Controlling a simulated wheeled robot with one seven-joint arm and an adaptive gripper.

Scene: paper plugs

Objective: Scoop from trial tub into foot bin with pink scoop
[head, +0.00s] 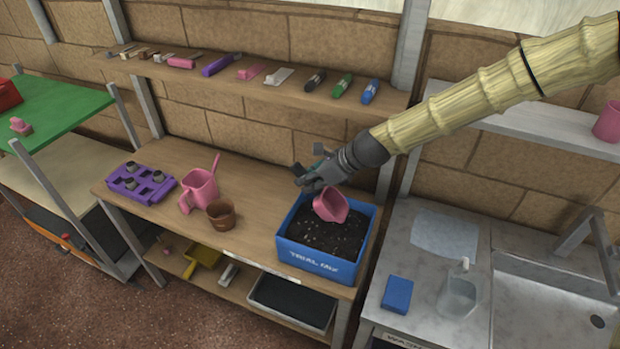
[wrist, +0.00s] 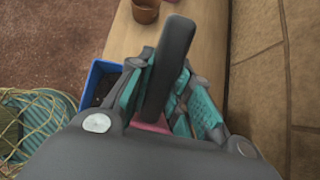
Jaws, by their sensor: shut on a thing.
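The blue trial tub (head: 318,262), lettered "TRIAL MIX", stands on the wooden bench and holds dark soil; a blue corner of it shows in the wrist view (wrist: 97,72). My gripper (head: 312,180) is over the tub's back part, shut on the pink scoop (head: 332,204). The scoop's bowl is tilted over the soil; I cannot tell whether it touches the soil or holds any. In the wrist view, a bit of pink (wrist: 150,127) shows between my teal-padded fingers (wrist: 168,95). A black bin (head: 292,300) sits on the low shelf below the tub, partly hidden by the bench.
A brown pot (head: 221,215), a pink watering can (head: 199,188) and a purple tray (head: 140,183) stand left of the tub. A wall shelf (head: 250,85) with small items runs behind. A sink counter (head: 425,280) with a blue sponge (head: 397,294) is at right.

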